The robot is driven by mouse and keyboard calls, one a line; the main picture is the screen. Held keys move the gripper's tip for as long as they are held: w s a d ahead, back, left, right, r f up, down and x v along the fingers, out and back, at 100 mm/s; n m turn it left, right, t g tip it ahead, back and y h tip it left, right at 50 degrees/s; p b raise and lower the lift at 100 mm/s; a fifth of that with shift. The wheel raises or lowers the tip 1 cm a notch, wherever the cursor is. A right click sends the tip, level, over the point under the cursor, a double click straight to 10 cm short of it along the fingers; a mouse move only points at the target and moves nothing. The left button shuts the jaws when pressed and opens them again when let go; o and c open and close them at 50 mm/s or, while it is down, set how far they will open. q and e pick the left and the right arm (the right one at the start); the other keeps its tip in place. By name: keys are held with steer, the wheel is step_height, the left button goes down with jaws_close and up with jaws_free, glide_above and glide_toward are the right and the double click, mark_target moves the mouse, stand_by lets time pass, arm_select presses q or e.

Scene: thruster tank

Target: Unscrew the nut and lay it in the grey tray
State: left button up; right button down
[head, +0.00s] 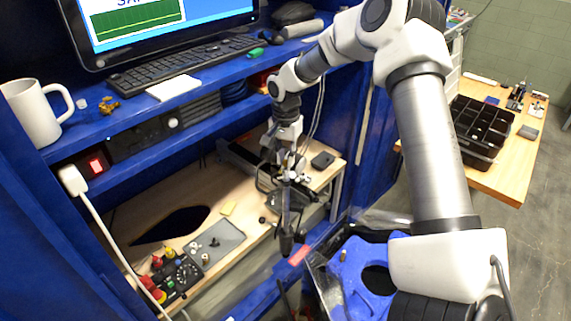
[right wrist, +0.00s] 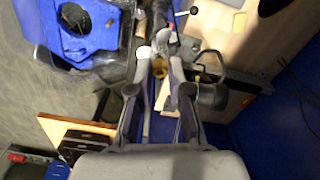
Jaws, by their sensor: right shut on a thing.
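The nut is a small brass-coloured ring (right wrist: 160,69) in the right wrist view, between the fingertips of my right gripper (right wrist: 162,58). That gripper is shut on it. In the head view my right gripper (head: 292,238) hangs down at the front edge of the wooden bench, where its dark fingers hide the nut. I cannot tell whether the nut still sits on a thread. My left gripper is not in view.
A control box (head: 183,277) with red and yellow knobs stands left of the tray. A bin holding a blue part (head: 352,263) is right of the gripper. The blue shelf with a keyboard (head: 190,65) overhangs the bench. A black organiser (head: 480,125) is on the far right table.

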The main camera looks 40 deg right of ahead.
steer(key=shift+r, duration=3.25)
